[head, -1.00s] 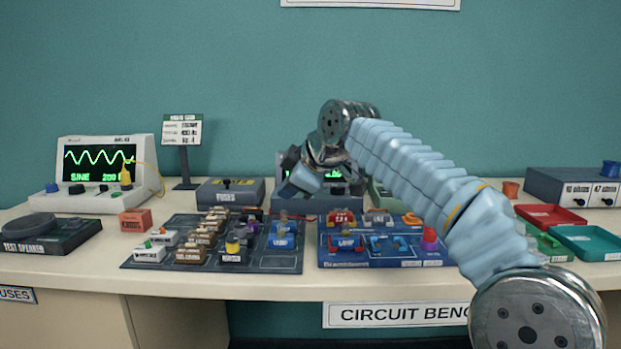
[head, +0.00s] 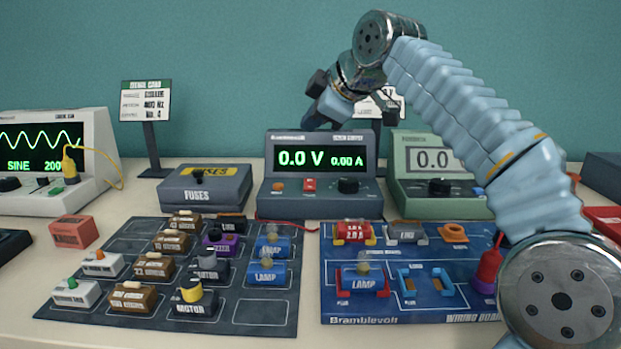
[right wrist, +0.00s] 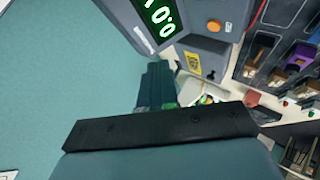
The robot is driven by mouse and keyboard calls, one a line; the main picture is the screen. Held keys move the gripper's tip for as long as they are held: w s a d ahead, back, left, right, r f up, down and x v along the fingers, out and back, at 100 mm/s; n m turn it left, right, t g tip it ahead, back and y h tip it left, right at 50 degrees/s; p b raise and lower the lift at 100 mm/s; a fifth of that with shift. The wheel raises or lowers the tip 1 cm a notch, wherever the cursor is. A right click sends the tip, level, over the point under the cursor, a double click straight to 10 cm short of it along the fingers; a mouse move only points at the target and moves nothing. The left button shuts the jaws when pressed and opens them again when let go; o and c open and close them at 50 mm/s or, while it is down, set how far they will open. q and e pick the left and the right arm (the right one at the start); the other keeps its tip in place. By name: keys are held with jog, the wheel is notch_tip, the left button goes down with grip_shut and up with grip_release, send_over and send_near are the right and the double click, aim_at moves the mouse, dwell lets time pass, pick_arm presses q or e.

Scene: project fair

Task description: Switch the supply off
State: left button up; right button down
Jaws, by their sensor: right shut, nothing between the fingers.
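The supply (head: 268,205) is a dark grey box at the back middle of the table. Its lit green display (head: 319,159) reads 0.0 V and 0.00 A. Below it are an orange button (head: 278,186), a red switch (head: 309,185) and a black knob (head: 348,186). My right gripper (head: 314,122) is shut and empty, above the supply's top edge and apart from the front controls. In the right wrist view the supply's display (right wrist: 160,20) and orange button (right wrist: 214,25) show beyond the gripper (right wrist: 155,88). My left gripper is out of view.
A grey fuses box (head: 205,190) stands left of the supply, a green meter (head: 440,200) right of it. In front lie a dark parts mat (head: 265,312) and a blue wiring board (head: 470,306). A red wire runs from the supply's front.

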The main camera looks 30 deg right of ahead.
jog(key=shift+f, duration=0.15)
jog(key=b, duration=0.5)
send_over(313, 183)
jog(key=f, duration=0.6)
jog(key=shift+s+a+f, duration=0.15)
jog(key=shift+s+f, duration=0.05)
jog(key=shift+f, duration=0.15)
jog(key=shift+w+f+b, duration=0.1)
jog(key=shift+f+b, duration=0.4)
jog(key=shift+f, duration=0.4)
jog(key=shift+f, duration=0.15)
jog(key=shift+f, duration=0.25)
jog(key=shift+f+b, duration=0.35)
jog(key=shift+b, duration=0.15)
dwell(0.6)
jog(key=shift+r, duration=0.1)
